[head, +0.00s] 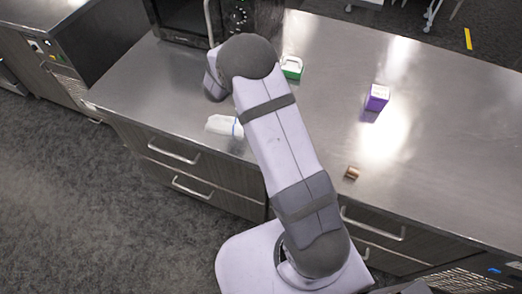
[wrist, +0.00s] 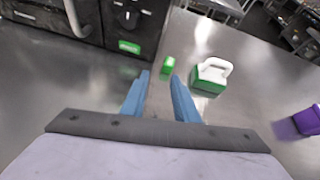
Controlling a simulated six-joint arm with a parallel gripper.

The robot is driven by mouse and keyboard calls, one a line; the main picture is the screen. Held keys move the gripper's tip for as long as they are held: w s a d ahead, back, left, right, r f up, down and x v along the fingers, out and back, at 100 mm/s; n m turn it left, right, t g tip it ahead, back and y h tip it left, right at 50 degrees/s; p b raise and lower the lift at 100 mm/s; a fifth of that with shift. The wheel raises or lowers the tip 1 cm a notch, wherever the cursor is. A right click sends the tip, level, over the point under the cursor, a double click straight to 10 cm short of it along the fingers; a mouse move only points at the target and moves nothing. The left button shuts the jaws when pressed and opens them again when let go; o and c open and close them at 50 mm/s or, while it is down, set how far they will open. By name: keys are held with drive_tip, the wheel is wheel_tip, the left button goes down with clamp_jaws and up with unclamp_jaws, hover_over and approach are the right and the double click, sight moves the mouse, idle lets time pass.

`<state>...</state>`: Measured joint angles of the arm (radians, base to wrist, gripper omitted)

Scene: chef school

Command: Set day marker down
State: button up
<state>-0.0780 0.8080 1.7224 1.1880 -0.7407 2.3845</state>
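In the head view my arm hides the gripper and the green block. A green and white item with a white handle (wrist: 210,75) stands to the right of the block; it shows partly behind my arm in the head view (head: 292,67).
A dark microwave (wrist: 80,20) with a green label stands at the back left of the steel counter (head: 440,150). A purple box (head: 377,97) stands to the right. A brown cylinder (head: 352,172) and a white crumpled item (head: 222,125) lie near the front edge. The counter's right side is mostly clear.

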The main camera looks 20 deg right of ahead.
drive_tip(key=s+a+r+n+g+y, duration=0.2)
drive_tip(key=s+a+n+y, duration=0.8)
drive_tip(key=n, duration=1.2)
drive_tip(key=s+a+n+g, duration=0.1)
drive_tip(key=s+n, duration=0.2)
drive_tip(key=s, duration=0.1)
drive_tip(key=s+a+n+g, duration=0.1)
drive_tip(key=s+n, duration=0.3)
drive_tip(key=s, duration=0.1)
drive_tip(key=s+a+n+g, duration=0.1)
drive_tip(key=s+a+n, duration=0.1)
drive_tip(key=s+n, duration=0.2)
drive_tip(key=shift+s+a+f+g+h, duration=0.1)
drive_tip(key=shift+s+f+g+h, duration=0.25)
drive_tip(key=shift+s, duration=0.4)
drive_tip(key=s+d+n+g+h, duration=0.1)
drive_tip(key=s+d+n+g, duration=0.2)
drive_tip(key=s+n, duration=0.6)
drive_tip(key=s+g, duration=0.1)
drive_tip(key=s, duration=0.4)
drive_tip(key=shift+s+d+f+n, duration=0.15)
drive_tip(key=shift+s+f+n, duration=0.15)
drive_tip(key=shift+n, duration=0.1)
